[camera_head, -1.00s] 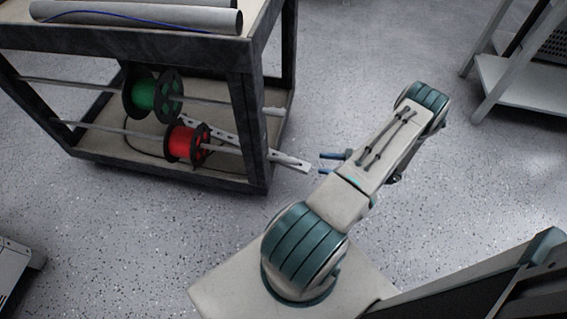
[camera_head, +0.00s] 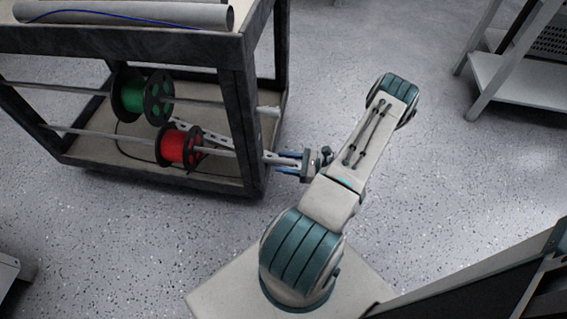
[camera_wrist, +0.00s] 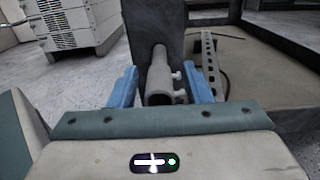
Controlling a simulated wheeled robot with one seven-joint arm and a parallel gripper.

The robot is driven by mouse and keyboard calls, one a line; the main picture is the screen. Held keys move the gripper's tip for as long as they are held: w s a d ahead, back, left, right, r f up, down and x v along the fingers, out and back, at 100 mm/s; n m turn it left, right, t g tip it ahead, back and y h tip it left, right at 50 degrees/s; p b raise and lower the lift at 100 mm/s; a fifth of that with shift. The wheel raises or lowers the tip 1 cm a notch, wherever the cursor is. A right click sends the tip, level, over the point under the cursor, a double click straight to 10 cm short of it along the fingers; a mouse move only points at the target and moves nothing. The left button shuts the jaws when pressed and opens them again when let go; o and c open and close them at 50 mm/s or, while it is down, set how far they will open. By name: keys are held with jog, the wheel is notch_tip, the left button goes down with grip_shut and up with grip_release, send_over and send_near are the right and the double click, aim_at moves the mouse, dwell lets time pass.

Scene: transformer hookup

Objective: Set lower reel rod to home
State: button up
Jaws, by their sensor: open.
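The lower reel rod (camera_head: 227,152) runs across the cart's lower part and carries the red reel (camera_head: 181,147). Its right end sticks out past the cart's dark corner post. My gripper (camera_head: 289,160) is at that end, with its blue fingers open. In the wrist view, the grey rod end (camera_wrist: 160,88) lies between the two blue fingers of my gripper (camera_wrist: 162,88), pointing toward the wrist, with small knobs on its right side. A gap shows beside each finger. In the head view, my gripper partly hides the rod end.
The upper rod (camera_head: 215,104) carries the green reel (camera_head: 141,95) above and behind. The cart's dark post (camera_head: 240,125) stands close to my gripper. A perforated metal strip (camera_wrist: 210,62) is right of the rod. Speckled floor (camera_head: 440,190) is clear to the right.

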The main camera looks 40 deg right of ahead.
aim_at(276, 161)
jog(key=shift+w+a, duration=0.2)
grip_shut()
jog(key=shift+x, duration=1.25)
grip_release()
jog(key=p+v, duration=0.2)
jog(key=v, duration=1.1)
jog(key=shift+s+d, duration=0.25)
jog(key=shift+s, duration=0.05)
